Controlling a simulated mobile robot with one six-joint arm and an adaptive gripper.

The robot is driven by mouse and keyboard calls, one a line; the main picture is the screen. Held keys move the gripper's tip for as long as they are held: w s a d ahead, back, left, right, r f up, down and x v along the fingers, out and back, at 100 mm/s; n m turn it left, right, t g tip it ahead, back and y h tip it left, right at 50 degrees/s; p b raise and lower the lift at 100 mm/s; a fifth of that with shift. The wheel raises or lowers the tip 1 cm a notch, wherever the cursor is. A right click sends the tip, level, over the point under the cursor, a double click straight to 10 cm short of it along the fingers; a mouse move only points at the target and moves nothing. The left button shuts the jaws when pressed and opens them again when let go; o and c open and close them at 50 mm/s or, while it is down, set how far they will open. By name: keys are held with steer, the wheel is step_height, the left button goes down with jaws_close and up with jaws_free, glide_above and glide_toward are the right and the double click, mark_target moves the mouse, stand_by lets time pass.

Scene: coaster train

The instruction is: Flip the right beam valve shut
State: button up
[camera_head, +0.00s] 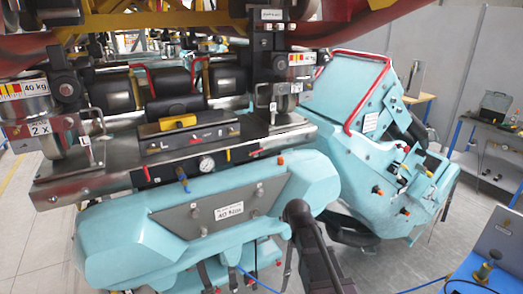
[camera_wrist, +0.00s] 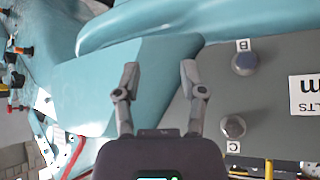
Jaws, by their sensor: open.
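The dark metal beam (camera_head: 100,178) crosses the front of the teal train unit in the head view. Small valve-like fittings sit along its face: a blue one (camera_head: 183,178) below the middle and red ones near the right end (camera_head: 254,153) and left part. I cannot tell for sure which is the right beam valve, or its lever position. My gripper (camera_wrist: 160,76) is open and empty in the wrist view, its fingers in front of a teal surface (camera_wrist: 110,85) and the edge of a grey panel (camera_wrist: 270,80). No beam valve is clearly seen there.
A round gauge (camera_head: 207,164) sits on the beam. The grey panel carries round knobs (camera_wrist: 244,63) and a white label (camera_wrist: 305,95). A teal seat with a red bar (camera_head: 352,125) stands at right. A laptop (camera_head: 492,255) is at lower right.

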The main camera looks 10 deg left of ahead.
steer(key=n, duration=0.1)
steer(key=n+t+h+p, duration=0.3)
steer(key=n+t+h, duration=0.4)
steer(key=n, duration=0.6)
glide_toward(261, 150)
steer(key=shift+t+y, duration=0.4)
steer(key=shift+y, duration=0.3)
steer(key=s+d+f, duration=0.1)
steer(key=d, duration=0.1)
steer(key=s+d+f, duration=0.3)
steer(key=d, duration=0.1)
steer(key=shift+s+d+f, duration=0.25)
steer(key=shift+f, duration=0.1)
steer(key=a+r+n, duration=0.1)
steer(key=a+r+n+t, duration=0.1)
steer(key=a, duration=0.1)
steer(key=a+r+n+t+y, duration=0.1)
steer(key=a, duration=0.1)
steer(key=shift+w+a+n, duration=0.15)
steer(key=shift+n, duration=0.15)
steer(key=w, duration=0.4)
steer(key=w+d, duration=0.1)
steer(key=w, duration=0.4)
steer(key=w+d, duration=0.1)
steer(key=w, duration=0.3)
steer(key=shift+w+d, duration=0.2)
steer(key=shift+w, duration=0.1)
jaws_close()
